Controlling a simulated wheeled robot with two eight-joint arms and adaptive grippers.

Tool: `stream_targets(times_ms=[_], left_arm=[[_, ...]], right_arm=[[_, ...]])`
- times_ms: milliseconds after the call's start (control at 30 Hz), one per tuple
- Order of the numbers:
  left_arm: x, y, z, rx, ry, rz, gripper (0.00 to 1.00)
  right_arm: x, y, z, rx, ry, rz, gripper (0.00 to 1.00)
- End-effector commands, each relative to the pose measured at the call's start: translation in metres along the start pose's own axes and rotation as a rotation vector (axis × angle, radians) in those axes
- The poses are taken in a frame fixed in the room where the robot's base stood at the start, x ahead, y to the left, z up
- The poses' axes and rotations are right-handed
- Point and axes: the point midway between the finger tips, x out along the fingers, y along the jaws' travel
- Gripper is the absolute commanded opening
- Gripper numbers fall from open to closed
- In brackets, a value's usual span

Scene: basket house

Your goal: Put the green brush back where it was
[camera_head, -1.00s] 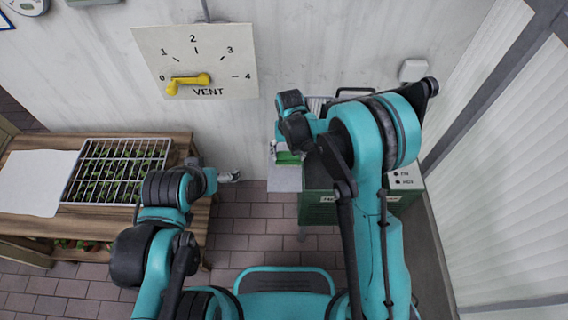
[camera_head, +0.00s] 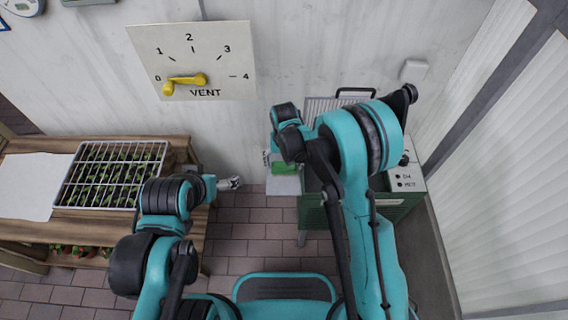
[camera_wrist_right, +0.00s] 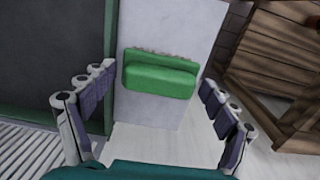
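The green brush (camera_head: 285,168) lies on a pale grey side shelf (camera_head: 284,187) at the left of the green cabinet. In the right wrist view the brush (camera_wrist_right: 160,75) is a green block with pale bristles along its far edge, and it lies on the pale shelf (camera_wrist_right: 150,115). My right gripper (camera_wrist_right: 156,85) is open, with one finger on each side of the brush and visible gaps to both. In the head view my right gripper (camera_head: 275,157) is small and partly hidden by its own arm. My left gripper (camera_head: 229,184) hangs over the floor, apart from the brush; its opening is unclear.
The green cabinet (camera_head: 376,212) stands right of the shelf, partly behind my right arm. A wooden bench (camera_head: 180,151) with a wire-covered plant tray (camera_head: 113,174) stands at the left. A vent dial with a yellow handle (camera_head: 186,81) is on the wall. Brick floor lies between.

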Motion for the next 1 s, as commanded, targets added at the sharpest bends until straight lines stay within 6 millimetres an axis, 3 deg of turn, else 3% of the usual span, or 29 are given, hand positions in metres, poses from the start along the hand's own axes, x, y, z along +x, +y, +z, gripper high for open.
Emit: stream_targets(times_ms=[367, 800, 1000], left_arm=[[-0.005, 0.0, -0.003, 0.0, 0.0, 0.0, 0.89], [-0.034, 0.0, -0.025, 0.0, 0.0, 0.0, 0.89], [-0.04, 0.0, -0.029, 0.0, 0.0, 0.0, 0.89]], right_arm=[[-0.006, 0.0, 0.0, 0.0, 0.0, 0.0, 0.89], [-0.097, 0.0, 0.0, 0.0, 0.0, 0.0, 0.89], [-0.12, 0.0, 0.0, 0.0, 0.0, 0.0, 0.89]])
